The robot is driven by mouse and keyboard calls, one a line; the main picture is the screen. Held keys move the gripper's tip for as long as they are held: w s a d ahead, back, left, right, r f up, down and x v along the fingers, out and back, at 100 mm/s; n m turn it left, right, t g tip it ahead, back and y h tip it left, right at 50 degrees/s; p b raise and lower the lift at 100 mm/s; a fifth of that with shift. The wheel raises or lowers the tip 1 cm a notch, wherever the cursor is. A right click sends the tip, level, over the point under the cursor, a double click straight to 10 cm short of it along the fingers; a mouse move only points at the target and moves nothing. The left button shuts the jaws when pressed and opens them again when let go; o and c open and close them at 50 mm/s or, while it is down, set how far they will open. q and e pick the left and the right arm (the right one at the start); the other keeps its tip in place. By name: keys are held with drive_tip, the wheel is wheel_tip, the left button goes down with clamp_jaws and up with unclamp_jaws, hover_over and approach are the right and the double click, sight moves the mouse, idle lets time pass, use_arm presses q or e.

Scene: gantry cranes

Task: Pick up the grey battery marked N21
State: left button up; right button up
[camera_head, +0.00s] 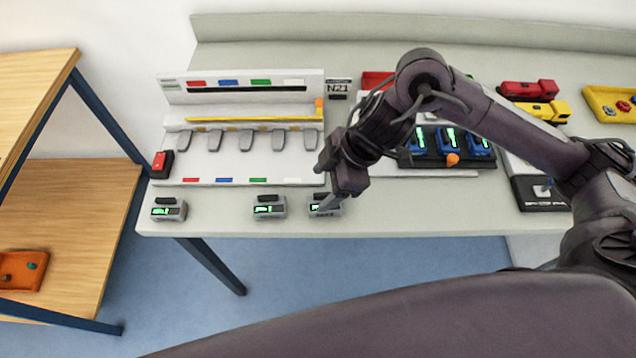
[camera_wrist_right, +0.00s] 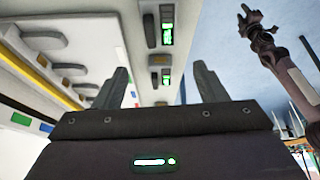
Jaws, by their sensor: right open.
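Three grey batteries with green displays stand in a row along the table's front edge: a left one (camera_head: 168,210), a middle one (camera_head: 269,208) and a right one (camera_head: 316,210). The markings on them are too small to read. Two batteries (camera_wrist_right: 166,25) (camera_wrist_right: 160,78) show in the right wrist view, beyond the fingers. My left gripper (camera_wrist_right: 252,22) shows small there, its jaws unclear.
A white rack (camera_head: 240,140) with several grey slots and a red switch (camera_head: 161,164) stands behind the batteries. A dark charger with blue units (camera_head: 450,140) lies to the right, beneath my right arm. A wooden shelf (camera_head: 70,195) is at the left. The table front strip between left and middle batteries is clear.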

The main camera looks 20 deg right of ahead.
sight(314, 200)
drive_tip(key=shift+d+h, duration=0.3)
drive_tip(key=shift+d, duration=0.6)
drive_tip(key=shift+s+d+f+g, duration=0.1)
drive_tip(key=shift+s+f+g, duration=0.1)
drive_tip(key=shift+g, duration=0.1)
drive_tip(key=x, duration=0.2)
drive_tip(key=shift+s+f+b, duration=0.1)
drive_tip(key=shift+f+b, duration=0.2)
drive_tip(key=shift+f, duration=0.05)
drive_tip(key=x, duration=0.3)
drive_tip(key=shift+d+f, duration=0.1)
drive_tip(key=shift+f, duration=0.2)
drive_tip(key=shift+a+f, duration=0.2)
drive_tip(key=shift+f, duration=0.2)
use_arm(q)
drive_tip(key=shift+s+a+f, duration=0.1)
drive_tip(key=shift+s, duration=0.2)
use_arm(e)
drive_tip(key=shift+w, duration=0.25)
drive_tip(key=c, duration=1.2)
